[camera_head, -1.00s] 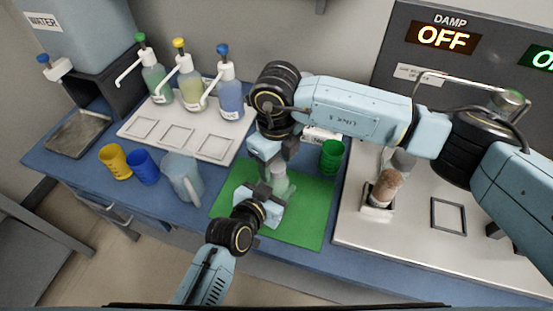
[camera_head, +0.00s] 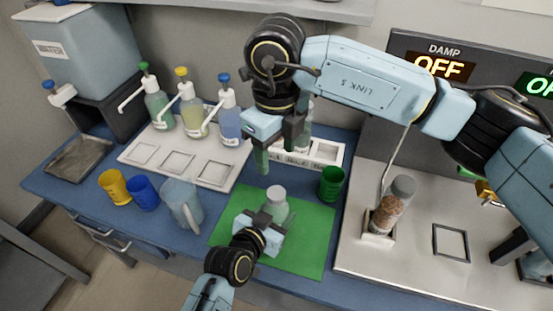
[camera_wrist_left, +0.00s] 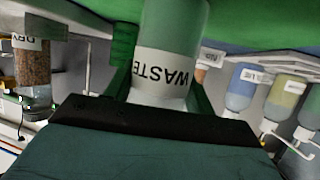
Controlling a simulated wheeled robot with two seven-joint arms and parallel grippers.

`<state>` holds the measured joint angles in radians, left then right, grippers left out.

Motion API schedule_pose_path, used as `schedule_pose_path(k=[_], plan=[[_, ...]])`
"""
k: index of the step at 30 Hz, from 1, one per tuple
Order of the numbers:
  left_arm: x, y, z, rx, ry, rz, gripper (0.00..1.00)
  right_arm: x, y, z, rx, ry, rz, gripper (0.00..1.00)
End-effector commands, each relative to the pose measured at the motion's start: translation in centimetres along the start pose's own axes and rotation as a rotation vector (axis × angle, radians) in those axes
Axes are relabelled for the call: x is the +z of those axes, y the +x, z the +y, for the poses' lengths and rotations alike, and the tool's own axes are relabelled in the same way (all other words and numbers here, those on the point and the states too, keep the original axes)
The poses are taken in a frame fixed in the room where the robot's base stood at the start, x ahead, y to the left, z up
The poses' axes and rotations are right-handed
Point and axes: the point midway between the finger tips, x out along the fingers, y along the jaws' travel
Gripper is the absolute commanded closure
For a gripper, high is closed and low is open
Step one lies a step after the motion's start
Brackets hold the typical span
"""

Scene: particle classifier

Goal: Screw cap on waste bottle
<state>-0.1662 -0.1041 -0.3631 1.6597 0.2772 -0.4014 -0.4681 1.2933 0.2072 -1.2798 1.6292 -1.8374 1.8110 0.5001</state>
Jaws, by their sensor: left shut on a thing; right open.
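The waste bottle (camera_head: 277,210) stands upright over the green mat, pale and greenish. A grey-white cap (camera_head: 276,193) appears to sit on its top; how tightly, I cannot tell. The left wrist view shows its WASTE label (camera_wrist_left: 162,70) upside down between the fingers. My left gripper (camera_head: 268,222) is shut on the bottle from the front. My right gripper (camera_head: 278,156) is open, points down above and behind the bottle, and is apart from the cap. Its fingers look empty.
A white rack (camera_head: 328,152) with a bottle stands behind the right gripper. A clear jug (camera_head: 183,205), blue cup (camera_head: 143,193) and yellow cup (camera_head: 115,186) stand left. Pump bottles stand behind on a white tray (camera_head: 216,173).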

Motion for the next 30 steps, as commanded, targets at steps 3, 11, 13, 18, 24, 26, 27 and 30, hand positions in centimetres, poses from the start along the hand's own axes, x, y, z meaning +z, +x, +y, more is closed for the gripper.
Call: schedule_pose_path(k=[3, 11, 13, 18, 24, 26, 27, 30], plan=[[0.1, 0.0, 0.0, 0.0, -0.001, -0.003, 1.0, 0.0, -0.1, 0.0, 0.0, 0.0, 0.0, 0.45], [0.1, 0.0, 0.0, 0.0, 0.0, -0.003, 0.33, 0.0, -0.1, 0.0, 0.0, 0.0, 0.0, 0.45], [0.1, 0.0, 0.0, 0.0, 0.0, -0.002, 0.24, 0.0, -0.1, 0.0, 0.0, 0.0, 0.0, 0.45], [0.1, 0.0, 0.0, 0.0, 0.0, -0.001, 0.2, 0.0, -0.1, 0.0, 0.0, 0.0, 0.0, 0.45], [0.1, -0.4, 0.0, 0.0, 0.0, -0.001, 0.2, 0.0, -0.1, 0.0, 0.0, 0.0, 0.0, 0.45], [0.1, -1.0, -0.1, 0.0, 0.001, -0.002, 0.2, 0.0, -0.3, 0.0, 0.0, 0.0, 0.0, 0.45], [0.1, -1.5, 0.0, 0.0, 0.001, -0.003, 0.2, 0.0, -0.4, 0.0, 0.0, 0.0, 0.0, 0.45], [0.1, -3.4, 0.0, 0.0, 0.002, -0.003, 0.2, 0.0, -0.7, 0.0, 0.0, 0.0, 0.0, 0.45]])
